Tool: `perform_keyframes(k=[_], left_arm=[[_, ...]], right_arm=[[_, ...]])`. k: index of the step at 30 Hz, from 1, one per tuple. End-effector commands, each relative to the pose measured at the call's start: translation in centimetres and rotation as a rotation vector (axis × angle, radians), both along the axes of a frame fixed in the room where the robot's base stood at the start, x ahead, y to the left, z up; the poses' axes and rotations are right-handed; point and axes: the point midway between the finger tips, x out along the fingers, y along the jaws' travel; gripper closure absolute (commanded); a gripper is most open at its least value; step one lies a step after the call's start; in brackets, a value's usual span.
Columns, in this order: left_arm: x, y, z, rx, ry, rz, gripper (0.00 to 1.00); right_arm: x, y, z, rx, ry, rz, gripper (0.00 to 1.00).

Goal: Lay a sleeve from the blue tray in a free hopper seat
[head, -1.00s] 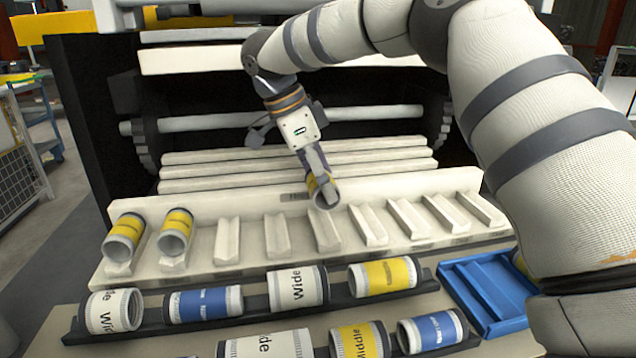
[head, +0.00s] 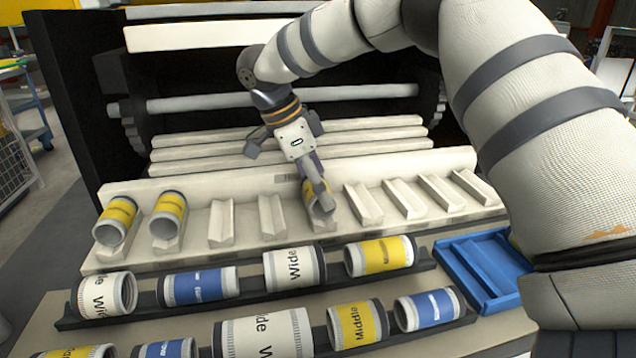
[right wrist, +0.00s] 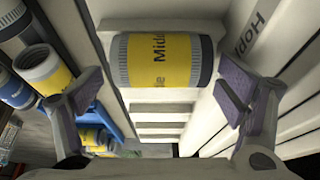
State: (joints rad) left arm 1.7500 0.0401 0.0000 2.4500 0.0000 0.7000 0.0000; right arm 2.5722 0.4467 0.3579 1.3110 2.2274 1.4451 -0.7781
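A yellow "Middle" sleeve (head: 318,205) lies in a hopper seat, the third occupied from the left; it shows large in the right wrist view (right wrist: 165,60). My right gripper (head: 313,185) is just above it. Its fingers (right wrist: 158,88) are spread beyond both ends of the sleeve and look clear of it. Free V-shaped seats lie on both sides, such as one to the left (head: 270,215) and one to the right (head: 364,205). The blue tray (head: 468,275) is at the right, partly hidden by my right arm. My left gripper is out of view.
Two yellow sleeves (head: 117,220) (head: 168,215) fill the leftmost seats. Dark racks (head: 334,283) in front hold several white, blue and yellow sleeves. Rails and a bar of the loader (head: 290,97) stand behind the hopper.

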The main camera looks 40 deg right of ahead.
Motion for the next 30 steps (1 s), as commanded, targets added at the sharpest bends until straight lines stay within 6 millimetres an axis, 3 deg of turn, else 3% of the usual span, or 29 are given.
perform_keyframes(k=[7, 18, 30], left_arm=[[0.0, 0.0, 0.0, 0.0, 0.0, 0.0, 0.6], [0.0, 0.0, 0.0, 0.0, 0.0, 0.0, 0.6], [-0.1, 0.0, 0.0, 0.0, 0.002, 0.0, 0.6]], right_arm=[[0.3, 0.2, 0.6, -0.001, -0.005, 0.001, 0.09], [1.8, 3.3, 9.0, -0.001, -0.006, 0.0, 0.09], [2.2, 4.1, 13.8, 0.0, -0.003, -0.001, 0.09]])
